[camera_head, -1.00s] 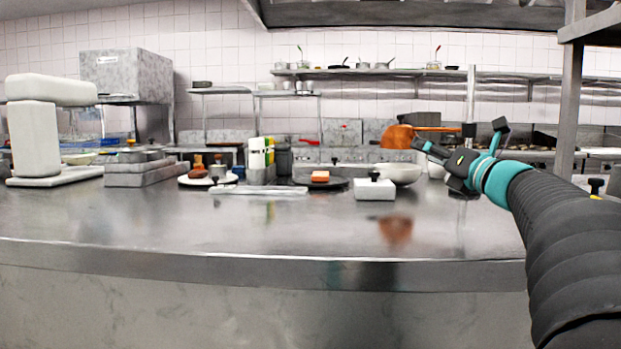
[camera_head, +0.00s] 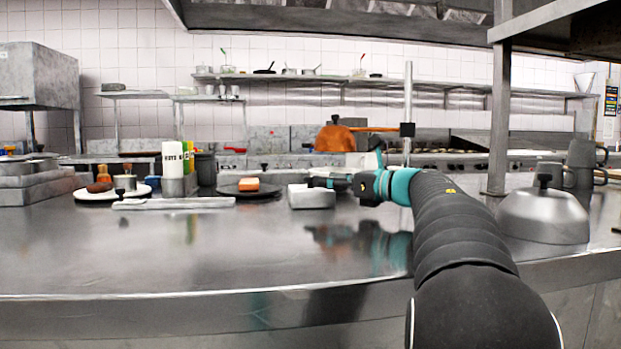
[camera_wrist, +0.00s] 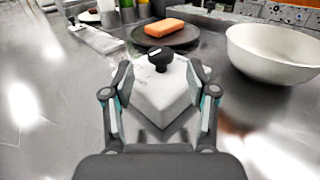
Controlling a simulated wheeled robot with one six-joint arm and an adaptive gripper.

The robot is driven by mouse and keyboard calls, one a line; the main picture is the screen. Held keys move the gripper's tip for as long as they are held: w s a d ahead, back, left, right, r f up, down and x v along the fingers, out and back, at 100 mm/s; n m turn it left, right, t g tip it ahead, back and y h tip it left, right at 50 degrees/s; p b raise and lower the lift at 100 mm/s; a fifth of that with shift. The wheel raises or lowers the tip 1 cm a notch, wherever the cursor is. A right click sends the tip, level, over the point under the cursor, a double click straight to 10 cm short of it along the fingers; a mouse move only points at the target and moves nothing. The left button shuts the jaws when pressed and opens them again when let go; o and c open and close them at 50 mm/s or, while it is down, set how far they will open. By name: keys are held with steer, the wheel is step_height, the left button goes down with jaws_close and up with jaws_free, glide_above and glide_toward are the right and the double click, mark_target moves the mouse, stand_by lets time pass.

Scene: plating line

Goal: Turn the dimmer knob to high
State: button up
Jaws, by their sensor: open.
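The dimmer is a white box (camera_wrist: 160,92) with a black knob (camera_wrist: 161,58) standing on its top, seen in the wrist view. The knob has a pale mark on its upper face. My gripper (camera_wrist: 158,78) is open, with one finger to each side of the box in the picture and the knob between and just beyond the fingertips. No contact with the knob is visible. In the head view the white box (camera_head: 312,199) sits on the steel counter, and my gripper (camera_head: 322,181) reaches it from the right, hiding the knob.
A black plate (camera_head: 250,193) with an orange block (camera_head: 249,184) lies left of the box. A white bowl (camera_wrist: 272,55) stands close on the right in the wrist view. A metal dome (camera_head: 543,217) stands at the right. The front steel counter (camera_head: 200,260) is clear.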

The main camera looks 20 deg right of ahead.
mark_target(311, 178)
steer(key=x, duration=0.5)
steer(key=shift+w+a, duration=0.2)
steer(key=shift+w, duration=0.1)
jaws_close()
